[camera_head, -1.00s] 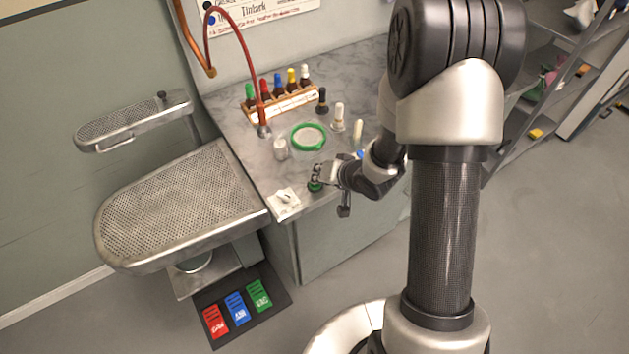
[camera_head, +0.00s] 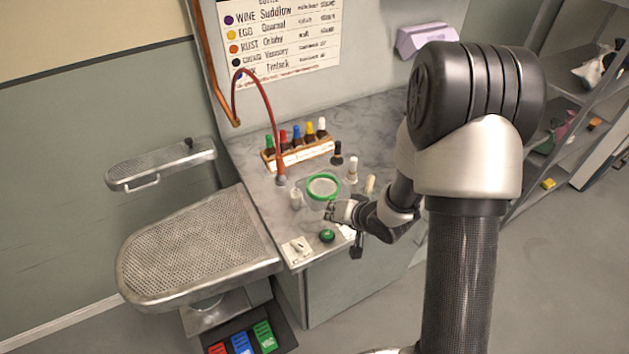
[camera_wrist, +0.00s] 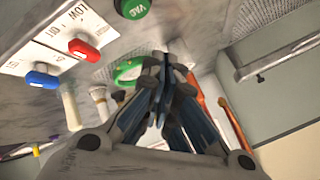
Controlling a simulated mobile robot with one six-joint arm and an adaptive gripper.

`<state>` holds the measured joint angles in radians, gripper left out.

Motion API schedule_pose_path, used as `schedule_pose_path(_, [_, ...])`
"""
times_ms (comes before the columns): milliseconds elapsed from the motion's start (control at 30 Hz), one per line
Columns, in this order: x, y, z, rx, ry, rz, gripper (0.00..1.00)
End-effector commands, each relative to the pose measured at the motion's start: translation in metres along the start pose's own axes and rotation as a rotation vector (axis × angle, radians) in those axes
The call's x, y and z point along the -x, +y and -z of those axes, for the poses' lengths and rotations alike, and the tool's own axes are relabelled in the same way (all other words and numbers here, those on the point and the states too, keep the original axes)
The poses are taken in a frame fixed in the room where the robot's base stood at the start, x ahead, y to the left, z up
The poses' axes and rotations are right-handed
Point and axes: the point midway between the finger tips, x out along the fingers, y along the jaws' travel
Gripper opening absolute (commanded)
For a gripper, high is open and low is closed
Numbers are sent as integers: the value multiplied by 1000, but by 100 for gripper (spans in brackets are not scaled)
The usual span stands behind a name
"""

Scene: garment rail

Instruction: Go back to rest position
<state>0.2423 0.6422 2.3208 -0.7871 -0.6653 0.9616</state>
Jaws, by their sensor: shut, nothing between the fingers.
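My gripper (camera_head: 333,211) is over the front part of the grey counter (camera_head: 262,172), with its fingers shut and empty. It is just behind and apart from a round green button (camera_head: 327,236) at the counter's front edge. In the wrist view the dark fingers (camera_wrist: 166,62) come together at their tips. The green button (camera_wrist: 134,7), marked VAC, is at the top of that view. My arm bends down from the right of the head view and hides part of the counter.
A rack of coloured bottles (camera_head: 298,154) and a red hose (camera_head: 259,97) are behind. A perforated pressing board (camera_head: 200,240) is left, shelves (camera_head: 578,130) right. Open floor lies front right.

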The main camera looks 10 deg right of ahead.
Motion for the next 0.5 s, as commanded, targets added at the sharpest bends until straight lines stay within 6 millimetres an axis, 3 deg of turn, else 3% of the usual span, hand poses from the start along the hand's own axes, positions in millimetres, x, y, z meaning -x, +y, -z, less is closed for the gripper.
schedule_pose_path(167, [2,0,2,5,3,-5,0])
schedule_pose_path(267, [12,-2,14,39,19,-41,0])
schedule_pose_path(367, [37,-6,34,104,44,-119,0])
schedule_pose_path(500, [93,-15,59,201,67,-265,0])
